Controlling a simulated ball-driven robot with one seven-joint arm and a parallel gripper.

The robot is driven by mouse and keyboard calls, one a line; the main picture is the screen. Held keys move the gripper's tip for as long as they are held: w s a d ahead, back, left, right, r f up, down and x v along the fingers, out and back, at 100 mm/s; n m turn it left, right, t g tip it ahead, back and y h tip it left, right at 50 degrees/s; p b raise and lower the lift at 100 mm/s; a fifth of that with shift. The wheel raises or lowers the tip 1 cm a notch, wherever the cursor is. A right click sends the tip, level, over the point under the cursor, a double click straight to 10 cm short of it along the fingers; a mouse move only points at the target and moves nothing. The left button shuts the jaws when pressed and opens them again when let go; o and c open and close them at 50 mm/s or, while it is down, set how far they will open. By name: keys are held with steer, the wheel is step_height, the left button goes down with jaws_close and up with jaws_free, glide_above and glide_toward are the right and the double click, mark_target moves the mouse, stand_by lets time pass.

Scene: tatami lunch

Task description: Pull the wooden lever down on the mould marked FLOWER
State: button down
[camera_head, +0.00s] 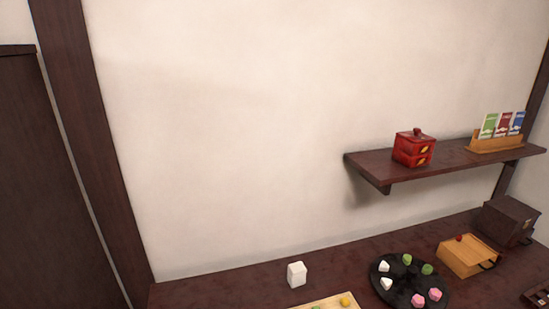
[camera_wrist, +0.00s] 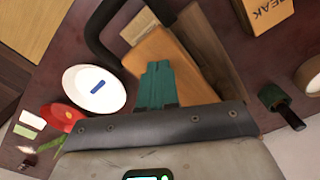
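My gripper (camera_wrist: 157,84) shows in the wrist view with its teal fingers side by side, shut, and nothing seen between them. Behind the fingers is an orange-brown wooden piece (camera_wrist: 192,73), partly hidden by my gripper. A dark curved bar (camera_wrist: 98,30) lies to its upper left. At the top right is a wooden block with dark lettering that seems to end in "EAK" (camera_wrist: 262,14). I cannot make out the word FLOWER on anything, and I cannot tell which part is the lever. My gripper is not in the head view.
A white oval dish with a blue mark (camera_wrist: 95,88), a red round thing (camera_wrist: 66,113) and a green-and-black object (camera_wrist: 281,105) surround my gripper. The head view shows a black round tray with sweets (camera_head: 405,300), a wooden box (camera_head: 468,257) and a wall shelf (camera_head: 375,165).

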steer(key=shift+f, duration=0.5)
stand_by(1.0)
steer(key=shift+p, duration=0.3)
step_height(320, 180, up, 7)
steer(key=p, duration=0.7)
steer(key=shift+r+p, duration=0.2)
steer(key=shift+p, duration=0.1)
